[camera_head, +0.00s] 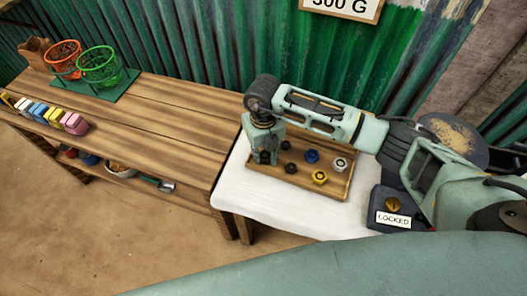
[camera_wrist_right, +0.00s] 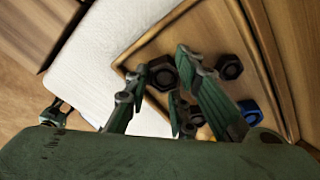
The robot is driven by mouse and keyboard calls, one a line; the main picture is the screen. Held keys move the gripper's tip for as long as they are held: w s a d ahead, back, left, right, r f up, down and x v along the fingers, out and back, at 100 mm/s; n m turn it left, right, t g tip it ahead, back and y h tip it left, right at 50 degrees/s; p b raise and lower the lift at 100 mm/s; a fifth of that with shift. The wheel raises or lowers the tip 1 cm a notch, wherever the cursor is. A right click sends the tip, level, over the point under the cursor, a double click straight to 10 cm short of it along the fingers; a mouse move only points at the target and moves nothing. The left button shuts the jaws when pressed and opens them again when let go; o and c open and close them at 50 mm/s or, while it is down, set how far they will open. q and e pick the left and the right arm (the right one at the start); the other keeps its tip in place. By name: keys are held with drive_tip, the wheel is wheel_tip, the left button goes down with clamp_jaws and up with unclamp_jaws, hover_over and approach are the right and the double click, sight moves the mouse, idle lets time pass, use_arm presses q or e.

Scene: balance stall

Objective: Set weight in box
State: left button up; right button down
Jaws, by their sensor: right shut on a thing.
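My right gripper (camera_head: 265,155) is down at the left end of a shallow wooden box (camera_head: 335,190) on the white cloth. In the right wrist view its fingertips (camera_wrist_right: 163,68) are shut on a dark weight (camera_wrist_right: 162,75), over the box's corner. I cannot tell whether the weight touches the box floor. Inside the box are a blue weight (camera_head: 312,156), a silver weight (camera_head: 340,164), a yellow weight (camera_head: 319,177) and dark weights (camera_head: 290,168). In the head view the gripper hides the held weight. My left gripper is not in view.
A dark device (camera_head: 380,205) with a brass knob and a LOCKED label stands right of the box. On the wooden bench (camera_head: 165,125) are an orange basket (camera_head: 63,55), a green basket (camera_head: 99,66) and several coloured blocks (camera_head: 57,115). The bench middle is clear.

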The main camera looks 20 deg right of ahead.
sight(264, 156)
drive_tip(key=c, duration=1.8)
unclamp_jaws()
drive_tip(key=shift+f, duration=0.1)
drive_tip(key=shift+o, duration=0.2)
drive_tip(key=shift+r, duration=0.35)
wheel_tip(264, 156, up, 12)
drive_tip(key=b, duration=0.1)
drive_tip(key=shift+f+b, duration=0.2)
drive_tip(key=shift+b, duration=0.15)
